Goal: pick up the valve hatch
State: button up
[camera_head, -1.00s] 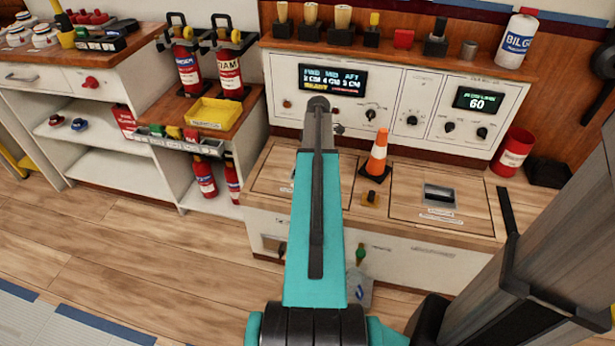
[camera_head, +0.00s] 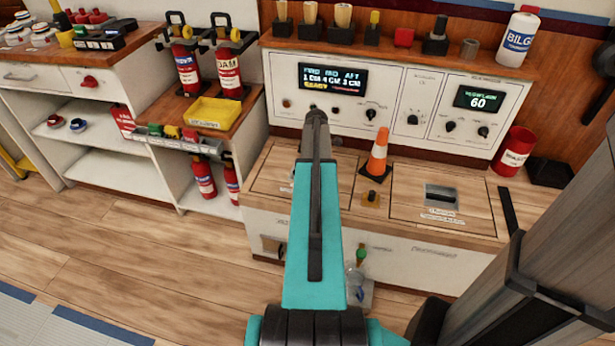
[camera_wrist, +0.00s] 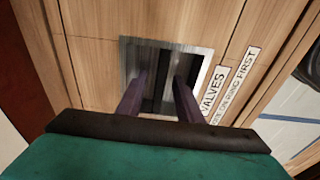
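The valve hatch (camera_wrist: 90,75) is a light wooden panel with a label reading "VALVES" in the wrist view. A square metal recess (camera_wrist: 203,62) with a dark bar inside is set in it. In the head view the left hatch (camera_head: 277,175) in the counter top is partly covered by my arm, which hides its recess. My gripper (camera_wrist: 158,88) is over the recess. Its two fingers are apart, one on each side of the dark bar. I cannot tell whether they touch it. The hatch looks closed and flush.
A second hatch (camera_head: 470,212) with a metal handle (camera_head: 441,195) lies further right. A control panel (camera_head: 405,90) rises behind. A yellow tray (camera_head: 213,112) sits on the left shelf.

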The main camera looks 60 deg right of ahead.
grip_shut()
jog(key=shift+r, duration=0.1)
dwell(1.3)
